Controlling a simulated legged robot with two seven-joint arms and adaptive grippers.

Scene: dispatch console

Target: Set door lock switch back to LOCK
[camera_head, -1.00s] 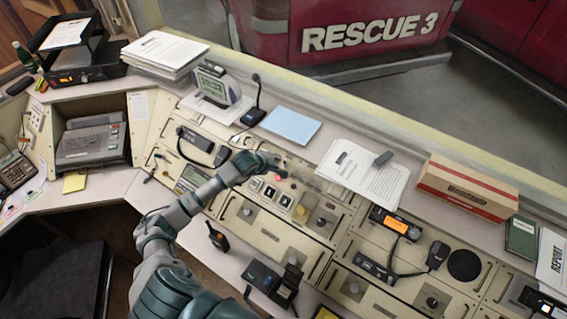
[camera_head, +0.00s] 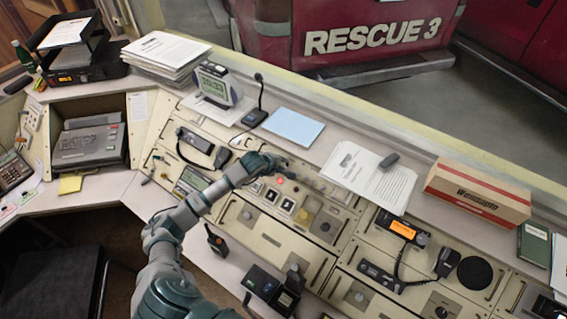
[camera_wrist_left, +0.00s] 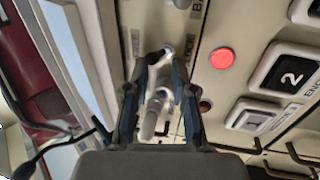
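My left gripper (camera_head: 280,162) is over the upper part of the sloped console panel in the head view. In the left wrist view its two dark fingers (camera_wrist_left: 160,72) are apart, one on each side of a grey toggle lever (camera_wrist_left: 151,122). I cannot tell whether they touch it. Another metal toggle (camera_wrist_left: 182,3) shows at the top edge of the wrist view. In the head view the gripper hides the switch. My right gripper is not in view.
A lit red lamp (camera_wrist_left: 222,58), a dim red lamp (camera_wrist_left: 205,106) and a black key marked 2 (camera_wrist_left: 290,76) sit right of the fingers. In the head view, a desk microphone (camera_head: 254,115), blue folder (camera_head: 293,127) and papers (camera_head: 368,172) lie on the ledge behind.

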